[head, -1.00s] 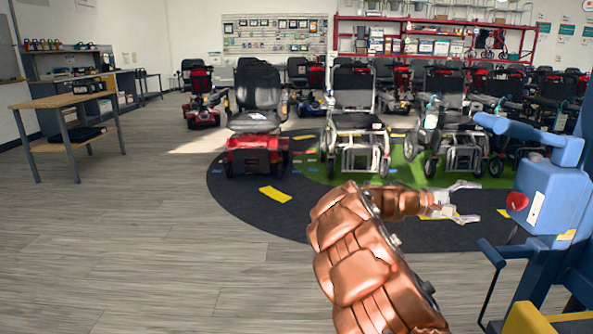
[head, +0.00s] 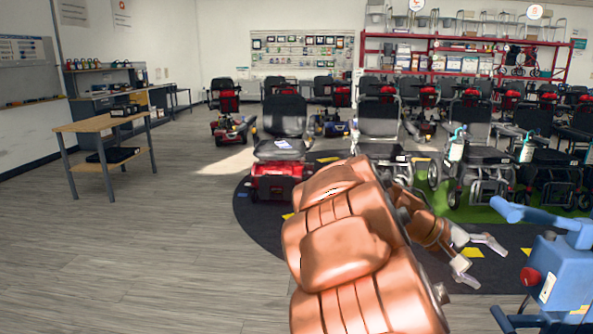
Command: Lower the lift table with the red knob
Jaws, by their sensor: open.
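The red knob (head: 529,277) sits on the left side of a blue control box (head: 562,276) at the lower right of the head view. The box belongs to the blue lift table, which is mostly cut off by the picture edge; its table top is not in view. My gripper (head: 484,262) is to the left of the knob and a little higher in the picture. Its two pale fingers are spread apart and empty, and they look clear of the knob.
A blue handle (head: 530,214) rises above the box, and a dark blue bar (head: 505,318) stands out at its lower left. Scooters and wheelchairs (head: 380,125) stand in rows behind. A wooden workbench (head: 100,125) is at the left. The grey floor (head: 160,240) at left is clear.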

